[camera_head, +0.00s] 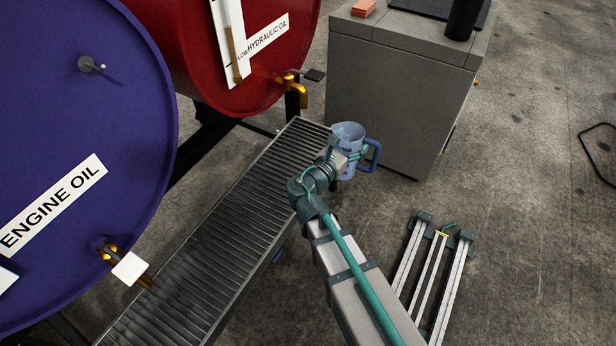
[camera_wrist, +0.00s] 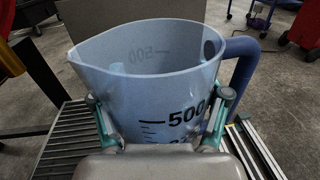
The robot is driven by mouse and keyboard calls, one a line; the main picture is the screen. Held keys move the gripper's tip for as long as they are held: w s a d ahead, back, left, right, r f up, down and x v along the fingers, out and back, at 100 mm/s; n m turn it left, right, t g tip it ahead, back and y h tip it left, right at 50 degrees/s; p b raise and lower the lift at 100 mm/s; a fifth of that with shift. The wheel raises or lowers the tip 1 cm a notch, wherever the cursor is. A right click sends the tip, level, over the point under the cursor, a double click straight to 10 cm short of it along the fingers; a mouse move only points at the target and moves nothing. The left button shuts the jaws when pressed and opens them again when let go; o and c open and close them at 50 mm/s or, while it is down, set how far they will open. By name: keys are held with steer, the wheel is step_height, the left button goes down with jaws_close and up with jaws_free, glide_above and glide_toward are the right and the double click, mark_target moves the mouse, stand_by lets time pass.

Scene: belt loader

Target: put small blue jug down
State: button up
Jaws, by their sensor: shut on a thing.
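The fingers of my gripper (camera_wrist: 165,118) press on both sides of the jug.
The roller conveyor (camera_head: 225,225) runs below two drums, a blue engine oil drum (camera_head: 70,130) and a red hydraulic oil drum (camera_head: 270,60) with a tap (camera_head: 297,88). A grey cabinet (camera_head: 390,100) stands behind the jug. A black cup (camera_head: 465,20) is on the cabinet.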

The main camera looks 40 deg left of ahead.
steer(key=s+a+f+n+y+b, duration=0.1)
steer(key=s+a+f+y+b, duration=0.15)
steer(key=a, duration=0.35)
steer(key=s+a+f+n+y+b, duration=0.1)
steer(key=s+a+n+y, duration=0.15)
steer(key=a, duration=0.25)
steer(key=w+a+f+b, duration=0.8)
steer(key=w+f, duration=0.2)
steer(key=f, duration=0.3)
steer(key=shift+w+a+f+g, duration=0.15)
steer(key=shift+w+a+g, duration=0.15)
steer(key=shift+w+a, duration=0.1)
steer(key=shift+m, duration=0.25)
steer(key=o, duration=1.2)
steer(key=shift+f, duration=0.15)
